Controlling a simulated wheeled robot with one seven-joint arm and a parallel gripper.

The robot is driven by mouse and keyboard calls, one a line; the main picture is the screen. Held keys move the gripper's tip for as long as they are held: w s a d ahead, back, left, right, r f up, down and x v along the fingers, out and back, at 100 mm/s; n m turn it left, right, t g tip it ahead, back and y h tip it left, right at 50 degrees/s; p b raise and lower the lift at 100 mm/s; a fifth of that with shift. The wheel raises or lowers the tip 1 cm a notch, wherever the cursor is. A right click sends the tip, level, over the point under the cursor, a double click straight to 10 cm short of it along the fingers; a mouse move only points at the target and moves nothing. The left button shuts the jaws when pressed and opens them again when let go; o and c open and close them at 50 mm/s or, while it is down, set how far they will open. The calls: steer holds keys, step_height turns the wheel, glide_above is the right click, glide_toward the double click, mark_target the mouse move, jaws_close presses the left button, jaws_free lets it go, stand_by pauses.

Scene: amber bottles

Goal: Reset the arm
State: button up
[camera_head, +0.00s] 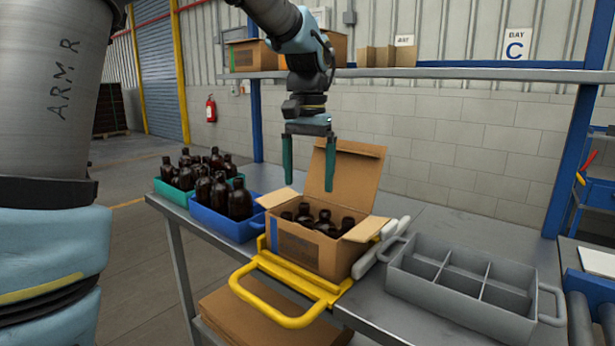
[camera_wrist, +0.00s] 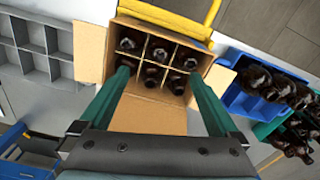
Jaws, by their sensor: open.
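My gripper (camera_head: 309,162) hangs from the arm above the open cardboard box (camera_head: 305,249), its two green fingers spread apart with nothing between them. The wrist view shows my gripper (camera_wrist: 158,90) open, with the cardboard box (camera_wrist: 150,116) beyond the fingers. The box has its flaps open and is split by dividers into compartments. Several dark amber bottles (camera_wrist: 153,77) stand in it. In the head view, bottle tops (camera_head: 324,218) show inside the box, and the lower parts are hidden by its walls.
A blue crate (camera_head: 226,225) and a green crate (camera_head: 172,192) with several amber bottles stand left of the box. A grey divided tray (camera_head: 461,302), empty, is at right. A yellow handled frame (camera_head: 281,313) juts out in front. A shelf (camera_head: 460,73) runs behind.

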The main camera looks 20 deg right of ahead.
steer(key=w+a+f+n+p, duration=0.1)
steer(key=a+f+n, duration=0.15)
steer(key=a, duration=0.65)
steer(key=w+a+f+n+p, duration=0.15)
steer(key=a+f, duration=0.25)
steer(key=a, duration=0.4)
steer(key=s+a+f+n, duration=0.2)
steer(key=s+a, duration=0.1)
steer(key=a, duration=0.3)
steer(key=s+a+f+n+t, duration=0.1)
steer(key=s+a+f+n, duration=0.1)
steer(key=a, duration=0.5)
steer(key=shift+s+a+f+t+p, duration=0.15)
steer(key=shift+s+f+t+p, duration=0.25)
steer(key=shift+s+f, duration=0.35)
